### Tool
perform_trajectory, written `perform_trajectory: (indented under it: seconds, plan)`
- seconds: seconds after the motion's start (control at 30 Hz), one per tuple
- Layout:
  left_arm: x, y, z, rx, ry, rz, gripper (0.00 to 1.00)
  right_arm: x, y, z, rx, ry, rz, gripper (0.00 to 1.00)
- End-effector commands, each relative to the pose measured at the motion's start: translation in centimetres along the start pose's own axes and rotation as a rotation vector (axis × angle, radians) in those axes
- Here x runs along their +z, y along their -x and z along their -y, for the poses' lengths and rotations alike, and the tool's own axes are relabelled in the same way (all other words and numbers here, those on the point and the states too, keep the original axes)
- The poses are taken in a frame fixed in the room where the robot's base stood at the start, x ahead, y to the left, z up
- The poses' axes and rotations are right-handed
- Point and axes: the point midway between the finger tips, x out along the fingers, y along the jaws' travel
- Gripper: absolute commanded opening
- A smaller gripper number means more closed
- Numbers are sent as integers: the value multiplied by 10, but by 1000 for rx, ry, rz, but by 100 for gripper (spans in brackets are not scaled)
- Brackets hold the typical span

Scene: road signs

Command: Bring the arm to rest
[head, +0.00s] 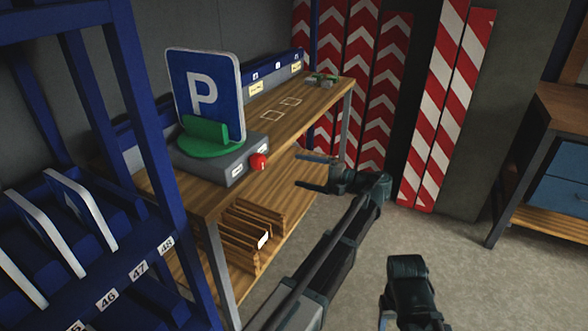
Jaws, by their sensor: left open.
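My left gripper (299,170) is open and empty. Its two fingers point left towards the wooden workbench (312,108), in the air near its front edge. A blue parking sign (205,92) with a white P stands upright in a green holder (210,143) on a grey box (222,170) on the bench. A red button (258,162) is on the box's front, left of my gripper and apart from it. Part of my right arm shows at the bottom, but its gripper is not in view.
A blue rack (165,190) with numbered slots and several panels stands at the left. Red-white striped panels (385,80) lean at the back. A workbench with blue drawers (565,160) is at the right. The floor (460,260) between is clear.

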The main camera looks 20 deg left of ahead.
Motion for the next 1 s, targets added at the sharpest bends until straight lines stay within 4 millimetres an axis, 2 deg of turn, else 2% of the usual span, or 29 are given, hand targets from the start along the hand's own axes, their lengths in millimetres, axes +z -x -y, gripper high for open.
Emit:
perform_trajectory:
  seconds: [0.5, 0.6, 0.67, 0.77, 0.87, 0.9, 1.0]
  plan:
    - [0, 3, 0, 0, 0, 0, 95, 0, 0, 0, 0, 0, 0, 55]
    - [6, 5, -8, 28, 0, -10, 95, 0, 0, 0, 0, 0, 0, 55]
    - [14, 8, -22, 81, -2, -28, 95, 0, 0, 0, 0, 0, 0, 55]
    - [37, 21, -62, 236, -8, -78, 95, 0, 0, 0, 0, 0, 0, 55]
    - [66, 45, -113, 446, -18, -136, 95, 0, 0, 0, 0, 0, 0, 55]
    - [79, 57, -132, 533, -24, -158, 95, 0, 0, 0, 0, 0, 0, 55]
    - [109, 91, -176, 740, -39, -204, 95, 0, 0, 0, 0, 0, 0, 55]
